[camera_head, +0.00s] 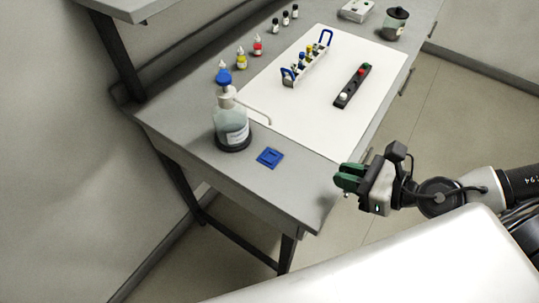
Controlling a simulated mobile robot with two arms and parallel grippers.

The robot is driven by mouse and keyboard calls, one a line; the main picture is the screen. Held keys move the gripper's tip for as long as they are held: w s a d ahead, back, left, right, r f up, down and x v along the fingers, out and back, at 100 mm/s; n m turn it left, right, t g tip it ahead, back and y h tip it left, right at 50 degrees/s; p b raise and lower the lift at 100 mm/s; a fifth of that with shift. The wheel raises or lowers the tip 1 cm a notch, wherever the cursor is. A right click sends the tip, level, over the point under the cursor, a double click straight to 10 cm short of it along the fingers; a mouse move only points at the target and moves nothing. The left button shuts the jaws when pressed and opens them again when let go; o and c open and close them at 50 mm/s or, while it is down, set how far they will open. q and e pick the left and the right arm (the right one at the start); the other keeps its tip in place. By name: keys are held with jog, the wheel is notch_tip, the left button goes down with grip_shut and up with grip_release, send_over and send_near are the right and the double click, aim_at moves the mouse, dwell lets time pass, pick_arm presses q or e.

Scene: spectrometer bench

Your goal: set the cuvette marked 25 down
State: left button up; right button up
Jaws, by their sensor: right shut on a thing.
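My right gripper (347,181) has green fingertips and is held in the air off the front right corner of the bench. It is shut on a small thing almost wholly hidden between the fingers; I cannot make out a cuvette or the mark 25. A small blue square piece (270,158) lies on the bench near its front edge, left of the gripper and apart from it. A rack with blue end handles (290,78) stands on the white mat and holds several small capped pieces; no marks are readable. My left gripper is not in view.
A wash bottle with a blue top (232,125) stands left of the blue square. A black strip with coloured tops (345,97) lies on the white mat (300,125). Dropper bottles (241,60) and a dark-lidded jar (395,24) stand farther back. The mat's near part is clear.

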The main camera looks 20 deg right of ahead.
jog(key=shift+w+a, duration=0.25)
jog(key=shift+w, duration=0.15)
jog(key=w+a+p, duration=0.1)
jog(key=w+p, duration=0.1)
jog(key=w+a+p, duration=0.2)
jog(key=w+a+r+p, duration=0.1)
jog(key=w+a, duration=0.1)
jog(key=shift+w+a+p, duration=0.15)
jog(key=shift+w+p, duration=0.2)
jog(key=shift+p, duration=0.05)
jog(key=w+a, duration=0.1)
jog(key=w, duration=0.1)
jog(key=w+a+p, duration=0.1)
jog(key=w+a, duration=0.1)
jog(key=w+a+p, duration=0.1)
jog(key=w+a, duration=0.1)
jog(key=shift+w+f, duration=0.2)
jog(key=shift+f, duration=0.2)
jog(key=shift+w+a+f+p, duration=0.1)
jog(key=shift+f+p, duration=0.1)
jog(key=shift+p, duration=0.1)
notch_tip(320, 180, down, 3)
jog(key=shift+f, duration=0.1)
jog(key=shift+f, duration=0.1)
